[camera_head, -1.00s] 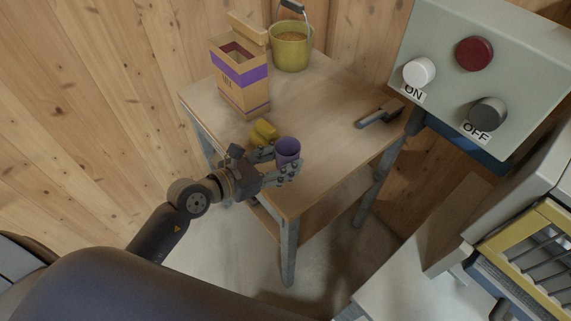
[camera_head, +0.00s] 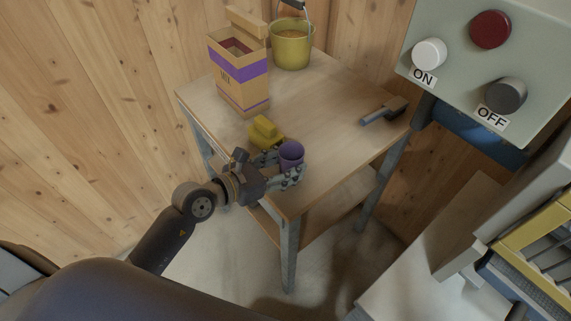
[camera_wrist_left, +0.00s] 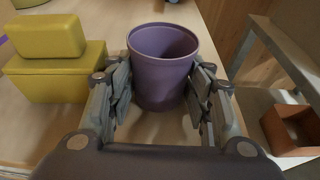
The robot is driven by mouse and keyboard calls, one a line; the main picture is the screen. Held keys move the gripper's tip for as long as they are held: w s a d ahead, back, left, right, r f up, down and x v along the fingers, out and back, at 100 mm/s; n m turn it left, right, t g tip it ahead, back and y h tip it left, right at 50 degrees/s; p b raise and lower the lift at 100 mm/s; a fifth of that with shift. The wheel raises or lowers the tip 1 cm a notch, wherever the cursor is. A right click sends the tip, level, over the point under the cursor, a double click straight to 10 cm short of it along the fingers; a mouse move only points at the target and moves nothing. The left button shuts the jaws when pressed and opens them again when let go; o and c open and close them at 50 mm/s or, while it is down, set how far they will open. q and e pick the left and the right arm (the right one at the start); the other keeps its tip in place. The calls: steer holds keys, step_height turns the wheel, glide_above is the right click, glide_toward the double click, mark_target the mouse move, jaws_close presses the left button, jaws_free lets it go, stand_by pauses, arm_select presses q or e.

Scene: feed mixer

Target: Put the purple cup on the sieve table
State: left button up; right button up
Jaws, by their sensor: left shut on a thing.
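The purple cup (camera_head: 291,154) is upright at the front of the wooden table (camera_head: 330,84). My left gripper (camera_head: 283,170) is shut on it, with a finger on each side. In the left wrist view the cup (camera_wrist_left: 162,66) is between the two fingers of the left gripper (camera_wrist_left: 162,95), and its open top looks empty. I cannot tell whether the cup's base touches the tabletop. The right gripper is not in view. I cannot tell which thing is the sieve table.
A yellow block-shaped object (camera_head: 264,133) sits close beside the cup. A cardboard box (camera_head: 240,80), a yellow bucket (camera_head: 291,48) and a brush-like tool (camera_head: 384,111) are on the table. A control panel (camera_head: 490,60) and a machine (camera_head: 525,250) stand at the right.

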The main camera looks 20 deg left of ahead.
arm_select(q)
steer(key=o, duration=0.9)
steer(key=shift+f, duration=0.1)
steer(key=shift+c, duration=0.2)
steer(key=v, duration=1.2)
steer(key=shift+p, duration=0.35)
